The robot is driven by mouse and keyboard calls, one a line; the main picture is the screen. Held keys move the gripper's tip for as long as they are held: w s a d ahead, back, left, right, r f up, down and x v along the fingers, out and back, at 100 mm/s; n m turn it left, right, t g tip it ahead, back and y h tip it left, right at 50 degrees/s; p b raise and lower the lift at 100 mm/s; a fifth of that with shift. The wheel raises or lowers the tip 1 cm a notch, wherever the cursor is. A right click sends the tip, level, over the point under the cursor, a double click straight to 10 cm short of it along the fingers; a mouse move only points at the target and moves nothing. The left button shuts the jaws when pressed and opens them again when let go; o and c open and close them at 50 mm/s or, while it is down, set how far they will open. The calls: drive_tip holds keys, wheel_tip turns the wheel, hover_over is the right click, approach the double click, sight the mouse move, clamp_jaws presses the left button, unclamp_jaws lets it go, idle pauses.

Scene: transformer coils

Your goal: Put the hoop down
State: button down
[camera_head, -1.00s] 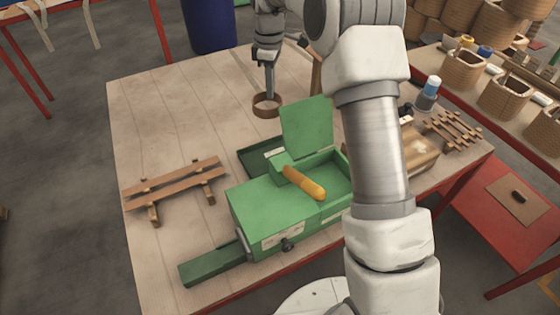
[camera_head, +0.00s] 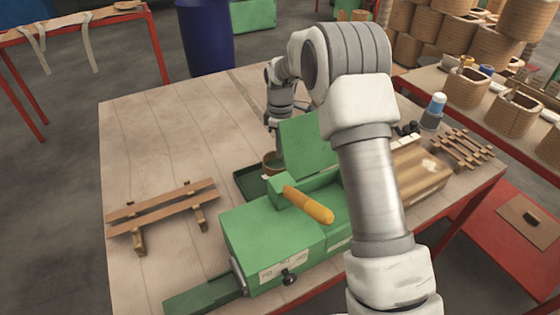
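The hoop (camera_head: 268,162) is a small brown ring, low at the back edge of the green machine, by a dark green tray (camera_head: 246,181). The machine's raised green lid (camera_head: 309,146) hides its right part. My gripper (camera_head: 275,145) points down at the hoop from behind the lid. Its fingertips are largely hidden, so I cannot tell whether they grip the hoop, nor whether the hoop touches the tray or table.
The green machine (camera_head: 275,235) with an orange handle (camera_head: 308,205) fills the table's front middle. A wooden rack (camera_head: 165,212) stands at left. A wooden block (camera_head: 425,170) and slatted rack (camera_head: 463,147) are at right. The table's (camera_head: 165,130) back left is clear.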

wheel_tip(320, 180, down, 4)
drive_tip(key=shift+f, duration=0.15)
drive_tip(key=shift+f+b, duration=0.1)
drive_tip(key=shift+b, duration=0.2)
drive_tip(key=c, duration=1.1)
unclamp_jaws()
wheel_tip(320, 180, up, 12)
drive_tip(key=shift+r+p, duration=0.1)
drive_tip(key=shift+p, duration=0.9)
